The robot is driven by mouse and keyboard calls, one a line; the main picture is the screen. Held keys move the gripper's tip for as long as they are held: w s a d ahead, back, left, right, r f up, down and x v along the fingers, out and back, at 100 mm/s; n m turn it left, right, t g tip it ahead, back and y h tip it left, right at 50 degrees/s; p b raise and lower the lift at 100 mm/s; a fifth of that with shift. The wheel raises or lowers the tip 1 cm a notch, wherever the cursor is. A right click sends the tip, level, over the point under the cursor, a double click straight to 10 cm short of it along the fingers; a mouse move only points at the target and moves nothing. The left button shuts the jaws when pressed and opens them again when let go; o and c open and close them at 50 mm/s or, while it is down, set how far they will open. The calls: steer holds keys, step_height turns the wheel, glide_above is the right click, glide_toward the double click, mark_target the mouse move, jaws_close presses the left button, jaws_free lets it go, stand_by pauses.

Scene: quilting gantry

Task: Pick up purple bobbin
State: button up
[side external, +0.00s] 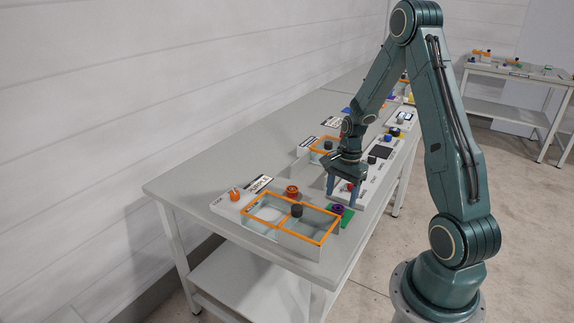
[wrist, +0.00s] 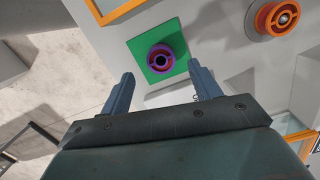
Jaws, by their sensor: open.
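The purple bobbin (wrist: 160,59) sits on a green square pad (wrist: 177,36) in the wrist view. In the side external view the purple bobbin (side external: 338,208) stands on the green pad (side external: 347,217) near the table's front edge, right of the orange-rimmed bins. My gripper (wrist: 164,82) is open and empty, its two fingers apart with the bobbin showing just beyond the gap between the tips. In the side external view my gripper (side external: 341,188) points down over the white board, behind the bobbin and apart from it.
An orange bobbin (wrist: 277,18) lies near the pad; it also shows in the side external view (side external: 292,191). Orange-rimmed bins (side external: 309,233) stand close beside the pad, with a dark knob (side external: 296,210) on them. The back left of the table (side external: 228,162) is clear.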

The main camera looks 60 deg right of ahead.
mark_target(338, 211)
steer(key=shift+w+a+f, duration=0.1)
steer(key=shift+a+f, duration=0.05)
steer(key=shift+f, duration=0.9)
steer(key=shift+w+a+f, duration=0.1)
steer(key=shift+f, duration=0.95)
steer(key=shift+c, duration=0.4)
steer(key=c, duration=1)
